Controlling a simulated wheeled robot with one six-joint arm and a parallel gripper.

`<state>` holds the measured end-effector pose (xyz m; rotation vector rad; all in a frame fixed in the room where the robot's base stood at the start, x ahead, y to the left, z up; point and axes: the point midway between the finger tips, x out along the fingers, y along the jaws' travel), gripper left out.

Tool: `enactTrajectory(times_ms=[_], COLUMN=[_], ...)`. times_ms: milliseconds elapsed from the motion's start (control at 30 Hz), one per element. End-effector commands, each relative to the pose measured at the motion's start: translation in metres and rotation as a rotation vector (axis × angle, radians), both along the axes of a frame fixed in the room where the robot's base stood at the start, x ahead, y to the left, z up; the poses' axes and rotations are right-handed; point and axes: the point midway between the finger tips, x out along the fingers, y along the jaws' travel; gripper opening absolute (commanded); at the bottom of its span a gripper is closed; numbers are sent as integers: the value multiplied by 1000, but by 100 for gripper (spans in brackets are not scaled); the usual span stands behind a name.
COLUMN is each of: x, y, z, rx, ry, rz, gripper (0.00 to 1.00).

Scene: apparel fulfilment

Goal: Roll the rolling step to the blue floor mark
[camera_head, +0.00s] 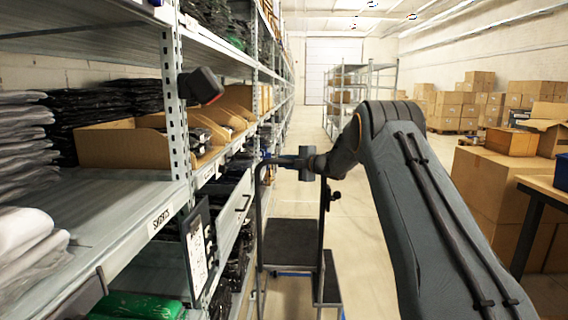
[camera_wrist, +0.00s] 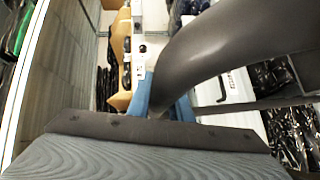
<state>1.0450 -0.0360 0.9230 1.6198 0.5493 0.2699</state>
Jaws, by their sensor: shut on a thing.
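The rolling step (camera_head: 292,242) stands upright on the aisle floor beside the left shelving, with dark treads and a grey tubular handrail. My gripper (camera_head: 272,160) is at the top of its handrail, with blue fingers shut on the rail. In the wrist view the dark rail (camera_wrist: 225,45) curves between the blue fingers (camera_wrist: 165,100). Small patches of blue show low around the step's base; I cannot tell whether they are the blue floor mark or parts of the step. My arm hides part of the floor to the right.
Shelving (camera_head: 176,110) with folded garments and open cardboard trays runs close along the left. Stacked boxes (camera_head: 500,185) and a table (camera_head: 545,190) stand at right. A wire rack (camera_head: 345,95) stands farther down the aisle. Pale floor (camera_head: 300,150) is open beyond the step.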

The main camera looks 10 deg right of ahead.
Motion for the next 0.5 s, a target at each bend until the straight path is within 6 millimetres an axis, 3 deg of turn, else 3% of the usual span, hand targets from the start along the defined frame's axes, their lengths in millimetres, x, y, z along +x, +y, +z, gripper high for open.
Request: enactTrajectory(times_ms=[267,300,367,500], x=[0,0,0,0], y=[1,1,1,1], z=[0,0,0,0], rx=[0,0,0,0], ry=[0,0,0,0], rz=[0,0,0,0], gripper=[0,25,36,37])
